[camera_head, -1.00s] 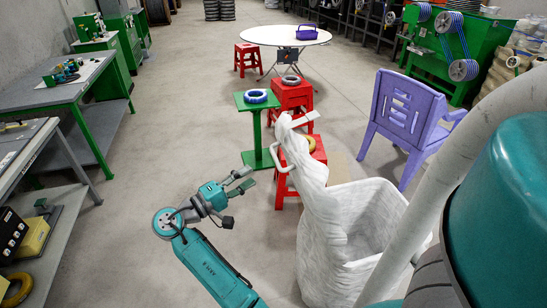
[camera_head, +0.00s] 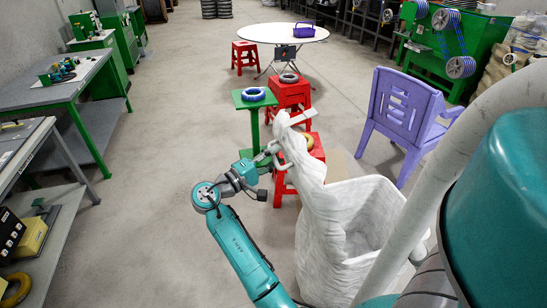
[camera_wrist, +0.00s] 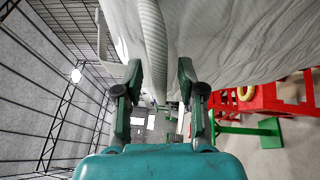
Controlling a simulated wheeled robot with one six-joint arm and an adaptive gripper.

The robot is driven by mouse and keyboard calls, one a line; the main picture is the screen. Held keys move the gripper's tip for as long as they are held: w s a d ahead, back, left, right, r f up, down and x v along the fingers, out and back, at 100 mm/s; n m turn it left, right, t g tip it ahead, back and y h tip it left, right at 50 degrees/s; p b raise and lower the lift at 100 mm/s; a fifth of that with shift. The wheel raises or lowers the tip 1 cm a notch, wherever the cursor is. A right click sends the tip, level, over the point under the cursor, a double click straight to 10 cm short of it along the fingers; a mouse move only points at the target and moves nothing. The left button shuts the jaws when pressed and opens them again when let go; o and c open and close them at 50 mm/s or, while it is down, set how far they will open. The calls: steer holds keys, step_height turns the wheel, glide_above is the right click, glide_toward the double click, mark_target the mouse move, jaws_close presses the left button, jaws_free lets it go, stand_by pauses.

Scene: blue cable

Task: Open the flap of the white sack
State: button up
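The white sack (camera_head: 325,255) stands right of center in the head view, its square mouth partly open. Its flap (camera_head: 308,165) rises as a crumpled upright piece on the left side, with a pale flat piece near its top. My gripper (camera_head: 274,152) is at the flap's left edge, by a white curved handle. In the wrist view my gripper (camera_wrist: 160,75) has its two dark green fingers apart. A ribbed white bar (camera_wrist: 152,40), seemingly the handle, runs between or just beyond them; contact cannot be told. White sack cloth (camera_wrist: 225,35) fills the upper right there.
Red stools (camera_head: 290,95) and a green stand (camera_head: 254,120) with a blue cable coil (camera_head: 253,94) are just behind the gripper. A purple chair (camera_head: 402,120) stands behind the sack. Workbenches (camera_head: 60,85) line the left; the floor between is clear.

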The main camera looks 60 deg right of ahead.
jaws_close()
steer(key=s+d+r+m+t+y, duration=0.1)
steer(key=s+d+r+y, duration=0.1)
steer(key=s+d, duration=0.3)
steer(key=shift+s+d+r, duration=0.25)
steer(key=shift+s+r, duration=0.2)
steer(key=shift+s, duration=0.3)
jaws_free()
